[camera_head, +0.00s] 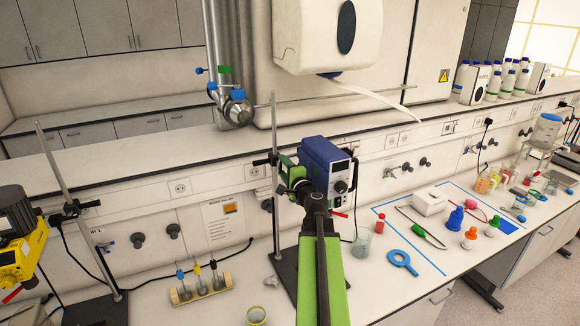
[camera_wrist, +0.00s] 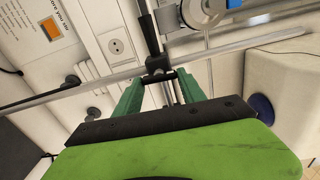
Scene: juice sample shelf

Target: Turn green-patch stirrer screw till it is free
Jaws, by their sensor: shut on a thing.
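A blue stirrer motor (camera_head: 328,165) is mounted on an upright metal stand rod (camera_head: 274,120) in the middle of the head view. My gripper (camera_head: 287,172) is beside the motor at the stand clamp, partly hidden by my arm. In the wrist view its green fingers (camera_wrist: 158,78) are shut on a small black clamp screw (camera_wrist: 157,70). The screw sits against the metal rod (camera_wrist: 225,45), which crosses that view at a slant. I cannot clearly tell the green patch from my green fingers.
A yellow stirrer (camera_head: 20,250) hangs on another stand at left. A wooden vial rack (camera_head: 200,290) stands on the bench. A paper dispenser (camera_head: 325,35) hangs above.

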